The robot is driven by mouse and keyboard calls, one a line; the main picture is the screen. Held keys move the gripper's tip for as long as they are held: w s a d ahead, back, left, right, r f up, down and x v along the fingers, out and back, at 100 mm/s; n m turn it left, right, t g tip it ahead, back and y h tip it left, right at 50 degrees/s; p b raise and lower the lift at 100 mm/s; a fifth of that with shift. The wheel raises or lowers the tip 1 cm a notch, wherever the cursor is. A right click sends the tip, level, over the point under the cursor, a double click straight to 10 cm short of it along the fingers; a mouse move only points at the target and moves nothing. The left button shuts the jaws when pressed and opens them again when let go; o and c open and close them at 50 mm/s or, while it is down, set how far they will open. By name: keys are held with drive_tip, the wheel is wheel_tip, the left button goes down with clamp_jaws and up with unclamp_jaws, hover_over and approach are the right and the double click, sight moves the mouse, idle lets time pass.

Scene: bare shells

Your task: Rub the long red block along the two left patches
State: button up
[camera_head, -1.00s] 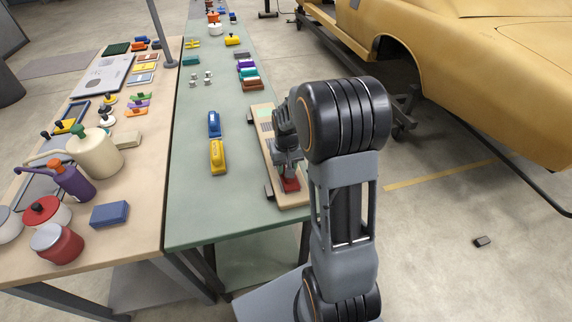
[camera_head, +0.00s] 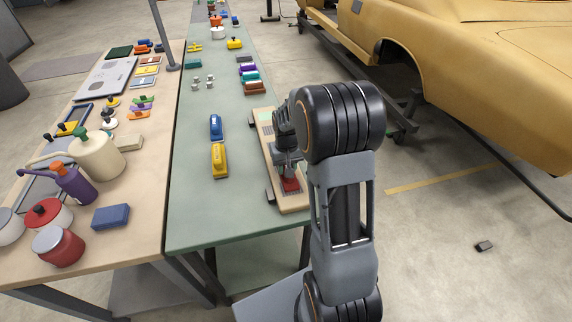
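A light wooden board (camera_head: 296,204) lies lengthwise on the green table's right side. A pale greenish patch (camera_head: 267,129) shows near its far end; my arm hides much of the board's right side and middle. The red block (camera_head: 291,185) is on the near part of the board, with a greyish patch area partly showing around it. My gripper (camera_head: 289,172) points down onto the block and appears shut on it. Whether the block presses on the surface is too small to tell.
Blue (camera_head: 216,127) and yellow (camera_head: 219,160) blocks lie left of the board. Dark clamps (camera_head: 269,192) sit at its left edge. A brown block (camera_head: 254,87) and other coloured blocks lie beyond it. The green table's near left area is clear.

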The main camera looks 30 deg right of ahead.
drive_tip(key=shift+s+a, duration=0.15)
drive_tip(key=shift+s, duration=0.75)
drive_tip(key=shift+w+d, duration=0.15)
drive_tip(key=shift+w, duration=0.55)
drive_tip(key=shift+w+d, duration=0.1)
drive_tip(key=shift+w, duration=0.6)
drive_tip(key=shift+s+a, duration=0.15)
drive_tip(key=shift+s, duration=0.6)
drive_tip(key=shift+s+a, duration=0.15)
drive_tip(key=shift+s, duration=0.55)
drive_tip(key=shift+w+d, duration=0.15)
drive_tip(key=shift+w, duration=0.6)
drive_tip(key=shift+r, duration=0.15)
drive_tip(key=shift+r+p, duration=2.65)
drive_tip(key=shift+r, duration=0.75)
